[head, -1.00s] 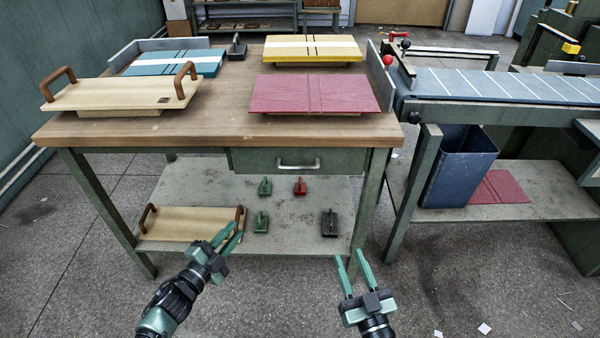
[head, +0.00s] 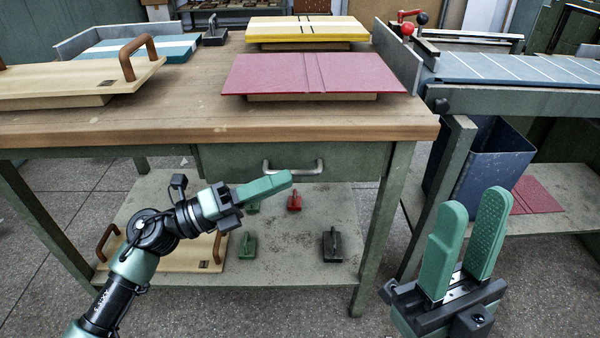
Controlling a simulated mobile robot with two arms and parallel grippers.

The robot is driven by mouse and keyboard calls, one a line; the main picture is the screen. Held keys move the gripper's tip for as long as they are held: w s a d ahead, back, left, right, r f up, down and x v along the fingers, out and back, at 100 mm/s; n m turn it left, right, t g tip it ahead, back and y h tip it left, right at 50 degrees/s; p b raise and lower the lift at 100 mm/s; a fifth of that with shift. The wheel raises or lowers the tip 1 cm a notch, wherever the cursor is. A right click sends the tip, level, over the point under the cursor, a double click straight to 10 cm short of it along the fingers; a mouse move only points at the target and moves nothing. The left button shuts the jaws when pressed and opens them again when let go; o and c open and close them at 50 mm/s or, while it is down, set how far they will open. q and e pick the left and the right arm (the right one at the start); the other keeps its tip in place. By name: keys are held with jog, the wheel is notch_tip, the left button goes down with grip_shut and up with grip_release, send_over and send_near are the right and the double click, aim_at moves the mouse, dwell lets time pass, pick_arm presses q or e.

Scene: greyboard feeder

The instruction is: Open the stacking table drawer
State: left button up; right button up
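The stacking table (head: 150,125) has a wooden top and a green frame. Its green drawer (head: 352,163) sits under the front edge and looks shut. A silver bar handle (head: 318,167) is on the drawer's front. My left gripper (head: 282,181) is in front of the drawer, its fingertips just below the handle's left part in the picture. Its fingers overlap from this side, so I cannot tell their gap, nor whether they touch the handle. My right gripper (head: 466,225) is open and empty, close to the camera, right of the table's front right leg.
Red (head: 314,75) and yellow (head: 305,30) boards and a wooden tray with brown handles (head: 70,80) lie on the tabletop. The lower shelf (head: 290,245) holds small handled blocks and another tray. A blue bin (head: 490,165) stands at right under a conveyor-like bench.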

aim_at(299, 173)
pick_arm(q)
jog(key=shift+x, duration=2.3)
jog(key=shift+w, duration=0.1)
jog(key=shift+a, duration=0.1)
jog(key=shift+c, duration=0.3)
grip_shut()
